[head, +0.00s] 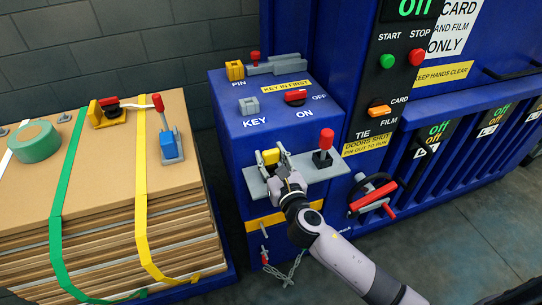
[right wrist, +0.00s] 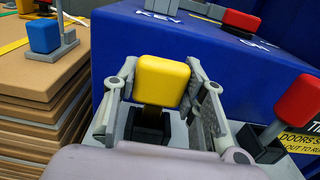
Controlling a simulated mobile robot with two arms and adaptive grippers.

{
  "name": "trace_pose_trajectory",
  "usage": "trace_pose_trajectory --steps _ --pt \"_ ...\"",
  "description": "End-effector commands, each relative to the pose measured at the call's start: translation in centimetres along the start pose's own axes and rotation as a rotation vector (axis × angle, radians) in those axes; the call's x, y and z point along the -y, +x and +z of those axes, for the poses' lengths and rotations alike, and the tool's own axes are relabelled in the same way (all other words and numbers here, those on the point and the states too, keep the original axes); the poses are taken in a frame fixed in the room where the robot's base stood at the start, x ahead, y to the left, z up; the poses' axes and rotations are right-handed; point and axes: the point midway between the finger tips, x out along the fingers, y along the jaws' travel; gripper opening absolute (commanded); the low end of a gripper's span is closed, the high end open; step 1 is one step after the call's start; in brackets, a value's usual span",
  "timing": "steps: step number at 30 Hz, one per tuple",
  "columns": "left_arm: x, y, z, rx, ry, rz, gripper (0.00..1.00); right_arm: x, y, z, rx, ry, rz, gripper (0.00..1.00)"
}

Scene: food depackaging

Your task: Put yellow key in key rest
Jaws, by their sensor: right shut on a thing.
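The yellow key (head: 271,157) has a blocky yellow head, which also shows in the right wrist view (right wrist: 163,80). My right gripper (head: 284,172) is shut on it, with one finger on each side. The key is upright, and its dark stem runs down to a black holder (right wrist: 150,128) on the grey shelf (head: 257,186) at the front of the blue cabinet. I take this shelf with black holders to be the key rest. How deep the stem sits is hidden. My left gripper is not in view.
A red-headed key (head: 325,143) stands in another black holder on the shelf's right. Above are the grey KEY block (head: 248,106) and a red switch (head: 295,97). A blue-based tool (head: 168,146) stands on the cardboard stack (head: 60,170) at left. A red-handled lever (head: 372,199) is at right.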

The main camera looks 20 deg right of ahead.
Motion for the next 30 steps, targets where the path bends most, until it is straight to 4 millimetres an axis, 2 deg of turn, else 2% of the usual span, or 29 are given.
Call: trace_pose_trajectory --steps 12,13,23,30 --pt "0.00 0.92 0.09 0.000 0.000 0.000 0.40 -0.01 0.00 -1.16 0.000 -0.001 0.000 0.11" --pt "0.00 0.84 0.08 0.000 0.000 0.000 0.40 -0.01 0.00 -1.06 0.000 -0.001 0.000 0.40" --pt "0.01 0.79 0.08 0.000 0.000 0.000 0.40 -0.01 0.00 -1.01 0.000 -0.001 0.000 0.62" --pt "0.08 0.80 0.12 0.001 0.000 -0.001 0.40 -0.01 0.00 -1.03 0.000 -0.001 0.000 0.62"
